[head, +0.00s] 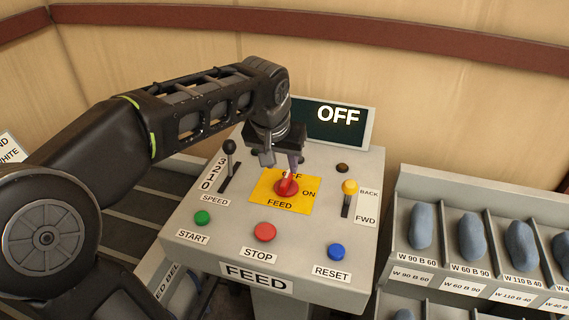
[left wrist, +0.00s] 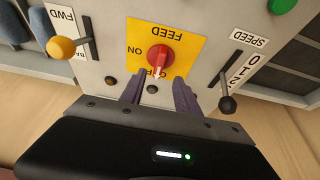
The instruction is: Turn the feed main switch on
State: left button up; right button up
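The feed main switch (head: 286,187) is a red rotary knob with a white pointer on a yellow plate (head: 262,193) marked OFF, ON and FEED. Its pointer is turned toward OFF. It also shows in the left wrist view (left wrist: 160,56). My left gripper (head: 282,161) is just behind and above the knob, fingers pointing down at the panel. In the left wrist view its two fingers (left wrist: 158,92) are apart with nothing between them, and the knob lies just beyond their tips. The display (head: 335,121) reads OFF. My right gripper is not in view.
The panel (head: 228,226) also carries a black speed lever (head: 229,148), a yellow back/forward lever (head: 349,188), and green START (head: 203,217), red STOP (head: 265,232) and blue RESET (head: 336,251) buttons. A rack (head: 402,184) with blue-grey pieces stands at right.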

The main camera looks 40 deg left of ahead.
aim_at(286, 179)
pick_arm(q)
jog(key=shift+p+x, duration=0.6)
jog(key=shift+x, duration=3.25)
jog(key=shift+s, duration=0.15)
jog(key=shift+d, duration=0.1)
grip_shut()
